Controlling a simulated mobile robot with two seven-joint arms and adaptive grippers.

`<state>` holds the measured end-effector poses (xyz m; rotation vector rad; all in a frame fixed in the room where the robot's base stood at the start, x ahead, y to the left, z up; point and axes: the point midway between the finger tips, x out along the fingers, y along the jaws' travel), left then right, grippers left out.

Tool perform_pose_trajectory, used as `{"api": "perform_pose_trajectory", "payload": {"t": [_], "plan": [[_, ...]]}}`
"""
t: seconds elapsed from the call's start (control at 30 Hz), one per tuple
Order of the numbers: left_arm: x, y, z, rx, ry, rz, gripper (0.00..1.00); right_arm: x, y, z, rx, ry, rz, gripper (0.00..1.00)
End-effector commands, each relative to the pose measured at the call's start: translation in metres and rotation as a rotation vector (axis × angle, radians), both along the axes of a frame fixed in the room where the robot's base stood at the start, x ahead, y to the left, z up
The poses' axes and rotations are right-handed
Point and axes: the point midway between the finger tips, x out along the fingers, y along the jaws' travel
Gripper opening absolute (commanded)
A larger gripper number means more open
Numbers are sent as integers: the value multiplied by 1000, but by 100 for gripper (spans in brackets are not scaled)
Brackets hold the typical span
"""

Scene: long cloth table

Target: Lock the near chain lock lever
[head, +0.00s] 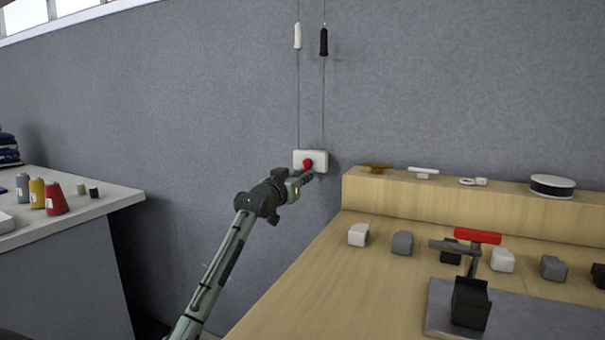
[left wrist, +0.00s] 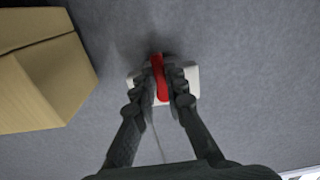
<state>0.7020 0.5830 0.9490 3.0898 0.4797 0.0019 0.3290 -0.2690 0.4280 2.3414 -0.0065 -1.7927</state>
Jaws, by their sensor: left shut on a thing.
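A white wall box (head: 321,157) is fixed to the grey wall, with a red lever (head: 308,163) on its front. Two thin cords run up from the box area, one to a white handle (head: 297,36) and one to a black handle (head: 323,42). My left gripper (head: 303,176) is at the box. In the left wrist view, its two dark fingers are shut on the red lever (left wrist: 159,78), one on each side, in front of the white box (left wrist: 191,83). The fingers hide parts of the box. My right gripper does not show.
A wooden bench (head: 300,290) with a raised ledge (head: 440,203) stands at the right. Several small blocks and a red-handled clamp (head: 477,236) are on it. A light table (head: 60,228) with thread cones (head: 55,198) is at the left.

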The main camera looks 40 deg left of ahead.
Motion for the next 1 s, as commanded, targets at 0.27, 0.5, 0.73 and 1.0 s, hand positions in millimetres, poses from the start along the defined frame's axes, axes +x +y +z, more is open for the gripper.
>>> {"api": "perform_pose_trajectory", "payload": {"t": [0.27, 0.5, 0.73, 1.0], "plan": [[0, 0, 0, -1, -3, -1, 28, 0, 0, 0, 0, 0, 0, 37], [0, 0, 0, -1, -1, -1, 33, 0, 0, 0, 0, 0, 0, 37], [-11, -4, -1, 2, -2, -2, 33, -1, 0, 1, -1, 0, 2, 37], [-64, -21, -1, 1, 0, -2, 33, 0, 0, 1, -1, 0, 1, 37]]}}
